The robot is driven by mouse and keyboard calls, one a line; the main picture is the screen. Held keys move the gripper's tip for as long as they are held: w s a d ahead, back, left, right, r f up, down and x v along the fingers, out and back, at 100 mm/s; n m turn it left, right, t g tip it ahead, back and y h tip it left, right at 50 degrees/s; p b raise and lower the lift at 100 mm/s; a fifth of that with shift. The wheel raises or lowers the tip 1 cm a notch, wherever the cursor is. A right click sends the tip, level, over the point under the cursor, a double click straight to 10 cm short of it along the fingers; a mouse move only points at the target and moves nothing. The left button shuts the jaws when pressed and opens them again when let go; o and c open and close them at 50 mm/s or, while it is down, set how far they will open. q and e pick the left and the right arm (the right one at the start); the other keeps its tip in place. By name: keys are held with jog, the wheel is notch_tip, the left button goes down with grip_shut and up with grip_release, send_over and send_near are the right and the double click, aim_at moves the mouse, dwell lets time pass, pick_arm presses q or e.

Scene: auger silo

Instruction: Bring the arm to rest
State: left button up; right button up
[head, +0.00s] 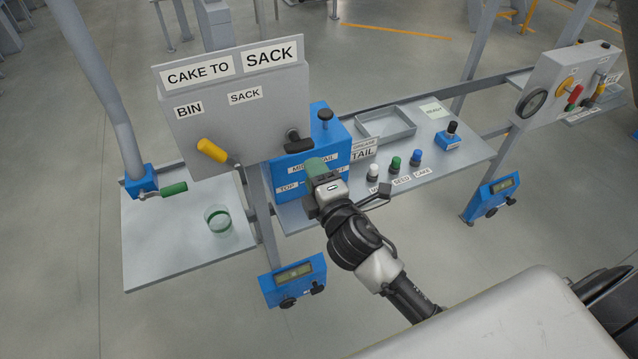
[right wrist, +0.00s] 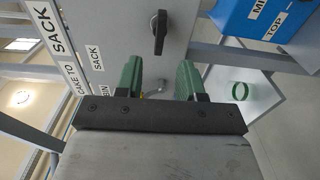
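My right arm reaches up from the lower right in the head view. Its gripper (head: 316,168) is in front of the blue box (head: 322,142) and partly hides its labels. In the right wrist view its two green fingers (right wrist: 159,80) stand apart, with nothing held between them. Beyond them is the grey panel (right wrist: 125,20) with a black knob (right wrist: 158,32). Touch between the gripper and the box cannot be told. My left gripper is not in view.
A grey "CAKE TO SACK" panel (head: 250,125) with a yellow lever (head: 212,150) stands left of the gripper. White, green and blue knobs (head: 395,163) and a grey tray (head: 386,124) are to the right. A green-rimmed cup (head: 218,219) stands on the left shelf (head: 160,250).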

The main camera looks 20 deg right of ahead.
jog(key=shift+s, duration=1.05)
jog(key=s+d+f+m+g+b, duration=0.1)
jog(key=s+f+m+g, duration=0.15)
jog(key=f, duration=0.95)
jog(key=s+d+f+m+g, duration=0.1)
jog(key=s+f+m+g, duration=0.15)
jog(key=f, duration=0.85)
jog(key=s+d+f+m+g+b, duration=0.1)
jog(key=s+f+m+g, duration=0.2)
jog(key=f, duration=0.9)
jog(key=s+d+f+m+g, duration=0.1)
jog(key=s+f+m+g, duration=0.1)
jog(key=s+f, duration=0.5)
jog(key=s+d+f+m+g, duration=0.1)
jog(key=s+f+m+g, duration=0.2)
jog(key=s+f, duration=0.4)
jog(key=s+d+f+m+g+b, duration=0.1)
jog(key=s+f+m+g, duration=0.2)
jog(key=s, duration=1.5)
notch_tip(320, 180, down, 4)
jog(key=shift+f+g+h, duration=0.15)
jog(key=shift+g+h, duration=0.15)
jog(key=shift+g, duration=0.2)
